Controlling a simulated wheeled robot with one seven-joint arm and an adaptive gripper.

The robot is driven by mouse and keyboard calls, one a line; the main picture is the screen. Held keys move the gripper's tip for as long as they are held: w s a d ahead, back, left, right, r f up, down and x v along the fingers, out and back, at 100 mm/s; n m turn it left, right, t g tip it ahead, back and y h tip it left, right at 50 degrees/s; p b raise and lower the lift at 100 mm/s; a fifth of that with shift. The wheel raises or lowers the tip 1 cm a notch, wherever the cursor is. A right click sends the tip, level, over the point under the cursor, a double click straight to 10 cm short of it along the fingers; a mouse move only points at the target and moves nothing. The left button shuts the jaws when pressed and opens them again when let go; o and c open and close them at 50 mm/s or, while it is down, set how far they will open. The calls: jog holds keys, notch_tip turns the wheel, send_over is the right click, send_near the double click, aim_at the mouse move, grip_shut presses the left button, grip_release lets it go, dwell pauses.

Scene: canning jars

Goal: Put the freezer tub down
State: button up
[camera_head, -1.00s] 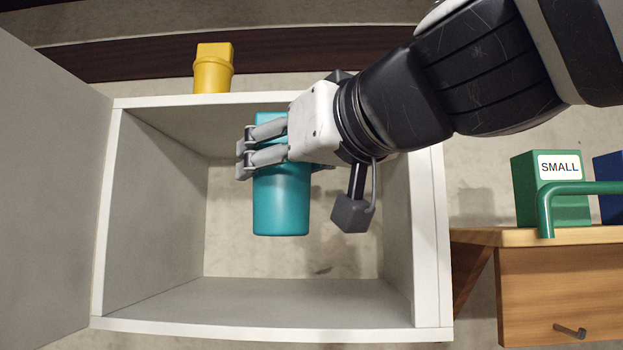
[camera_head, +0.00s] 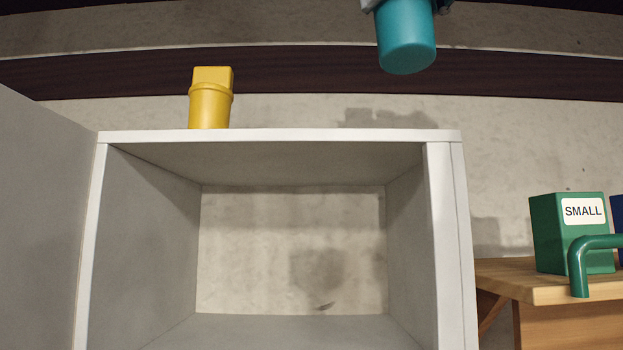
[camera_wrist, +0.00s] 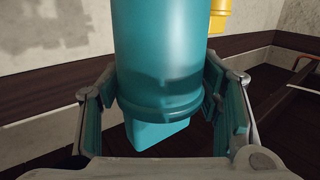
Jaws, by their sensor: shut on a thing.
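The freezer tub, a teal cylinder (camera_head: 405,42), is at the top edge of the head view, raised above and behind the right part of the white cabinet's top in the picture. Its upper part is cut off there. In the wrist view the tub (camera_wrist: 160,45) fills the middle, with a collar and a square end towards my palm. My gripper (camera_wrist: 162,92) is shut on it, one finger on each side near the collar. Only a sliver of my gripper shows in the head view.
The white cabinet (camera_head: 280,136) is open and empty, its door (camera_head: 40,215) swung left. A yellow tub (camera_head: 210,100) stands on its top at the left; the rest of the top is clear. A green box marked SMALL (camera_head: 560,245) stands on a wooden bench (camera_head: 540,283) at the right.

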aim_at(419, 57)
jog(key=shift+w+a+f+p, duration=0.65)
jog(key=shift+w+f, duration=0.2)
jog(key=shift+w, duration=1.6)
jog(key=shift+w+a+f+p, duration=0.5)
jog(key=shift+w+f+p, duration=0.3)
jog(key=shift+w, duration=1.7)
jog(key=shift+w+a+f+p, duration=0.65)
jog(key=shift+w+f, duration=0.2)
jog(key=shift+w, duration=1.6)
jog(key=shift+f, duration=0.15)
jog(key=o, duration=1.2)
jog(key=shift+r, duration=0.25)
jog(key=b+v, duration=0.3)
jog(key=v, duration=0.9)
jog(key=shift+f, duration=0.1)
